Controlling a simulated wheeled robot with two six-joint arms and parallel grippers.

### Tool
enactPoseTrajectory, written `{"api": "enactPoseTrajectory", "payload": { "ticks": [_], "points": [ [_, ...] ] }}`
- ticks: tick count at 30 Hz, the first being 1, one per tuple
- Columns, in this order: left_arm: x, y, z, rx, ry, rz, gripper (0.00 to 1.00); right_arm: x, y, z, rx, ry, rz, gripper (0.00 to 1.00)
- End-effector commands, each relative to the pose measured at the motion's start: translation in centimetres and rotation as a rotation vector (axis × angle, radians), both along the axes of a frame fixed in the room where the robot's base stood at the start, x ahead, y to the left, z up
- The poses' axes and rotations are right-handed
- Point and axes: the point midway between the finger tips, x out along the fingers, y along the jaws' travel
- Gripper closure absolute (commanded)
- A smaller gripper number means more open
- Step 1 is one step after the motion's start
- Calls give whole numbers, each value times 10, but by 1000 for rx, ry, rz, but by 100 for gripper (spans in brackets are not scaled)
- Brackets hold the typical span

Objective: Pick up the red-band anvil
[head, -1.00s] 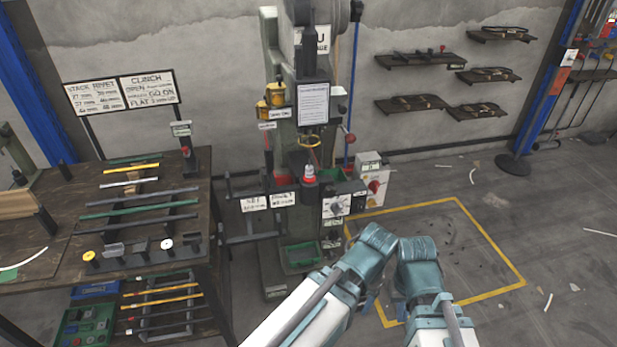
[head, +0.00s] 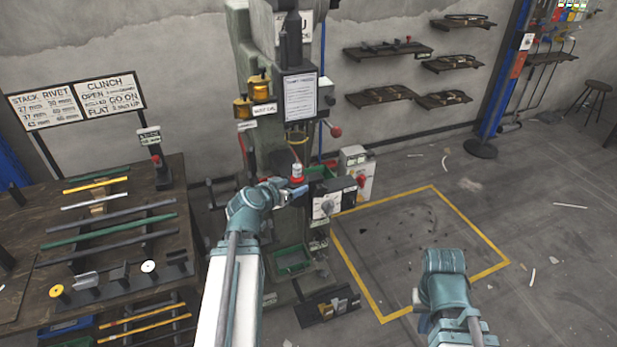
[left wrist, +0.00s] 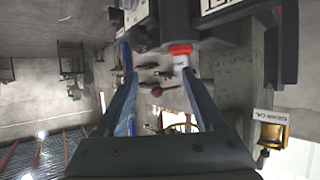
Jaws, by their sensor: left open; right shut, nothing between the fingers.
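The red-band anvil (head: 297,172) is a small silver cylinder with a red band. It stands upright on the lower arm of the green rivet press (head: 237,40). In the left wrist view the red band (left wrist: 180,49) shows just beyond the fingertips, nearer the right-hand finger. My left gripper (head: 298,190) is open and empty close to the anvil, its fingers pointing at it; whether they touch it I cannot tell. My right gripper (head: 424,318) is shut and empty, low over the marked floor, its fingers mostly hidden behind the hand.
A control box (head: 332,200) sits right beside the anvil, and a grey box with a red knob (head: 357,172) stands behind it. The press head hangs above. A workbench (head: 25,250) with bars and small tools is at left.

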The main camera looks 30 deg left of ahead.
Motion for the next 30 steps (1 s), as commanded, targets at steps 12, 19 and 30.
{"api": "enactPoseTrajectory", "payload": {
  "ticks": [12, 19, 30],
  "points": [
    [-3, 37, 8, 27, -63, 75, 30, 0, 0, -5, 0, 0, 0, 100],
    [25, 40, -6, 27, -62, 73, 30, 0, 0, -18, 0, 0, 0, 100],
    [73, 43, -24, 27, -62, 73, 30, 0, 0, -37, 0, 0, 0, 100]
  ]
}}
